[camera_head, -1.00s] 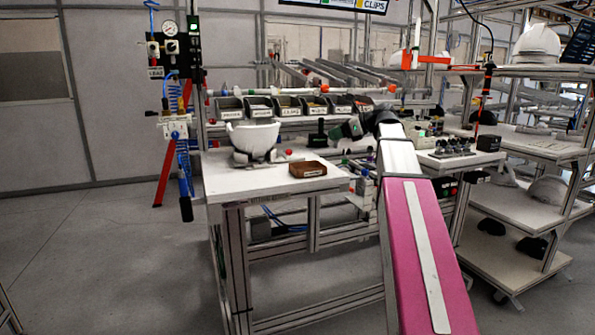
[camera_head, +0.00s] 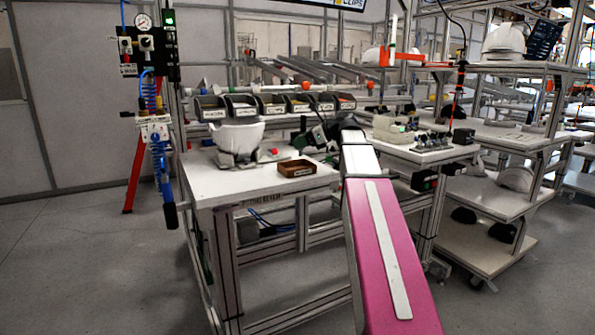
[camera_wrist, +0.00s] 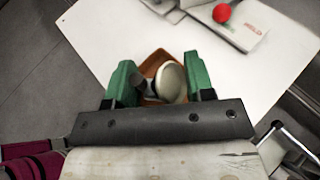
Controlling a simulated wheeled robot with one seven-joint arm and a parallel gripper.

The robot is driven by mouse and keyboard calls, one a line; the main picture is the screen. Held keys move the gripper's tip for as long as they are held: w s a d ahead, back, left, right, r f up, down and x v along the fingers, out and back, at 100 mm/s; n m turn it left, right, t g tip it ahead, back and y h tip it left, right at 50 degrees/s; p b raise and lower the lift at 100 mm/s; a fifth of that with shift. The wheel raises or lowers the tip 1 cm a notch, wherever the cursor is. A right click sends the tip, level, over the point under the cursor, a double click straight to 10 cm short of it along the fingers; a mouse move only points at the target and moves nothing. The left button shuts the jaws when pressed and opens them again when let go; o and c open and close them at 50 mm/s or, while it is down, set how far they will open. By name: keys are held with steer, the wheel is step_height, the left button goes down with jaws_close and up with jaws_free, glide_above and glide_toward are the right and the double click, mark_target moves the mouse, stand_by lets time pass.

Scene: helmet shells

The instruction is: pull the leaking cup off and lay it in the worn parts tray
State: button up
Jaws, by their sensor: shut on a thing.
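My gripper (camera_wrist: 163,88) has green fingers and is shut on a pale round cup (camera_wrist: 172,82) with a darker part on its left side. The brown worn parts tray (camera_wrist: 155,59) lies behind and below the cup in the wrist view, partly hidden by it. In the head view the tray (camera_head: 297,168) sits near the right front of the white table. My gripper (camera_head: 317,137) is small and dark there, behind and to the right of the tray. The cup cannot be made out in the head view.
The knob also shows in the wrist view (camera_wrist: 222,13). Several labelled bins (camera_head: 272,105) line the table's back. The table's front left (camera_head: 235,188) is clear.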

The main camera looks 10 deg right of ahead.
steer(key=shift+f, duration=0.6)
steer(key=o, duration=1)
steer(key=shift+d, duration=0.1)
steer(key=v, duration=1)
steer(key=shift+d, duration=0.3)
steer(key=shift+s+d+r, duration=0.1)
steer(key=shift+s+r, duration=0.05)
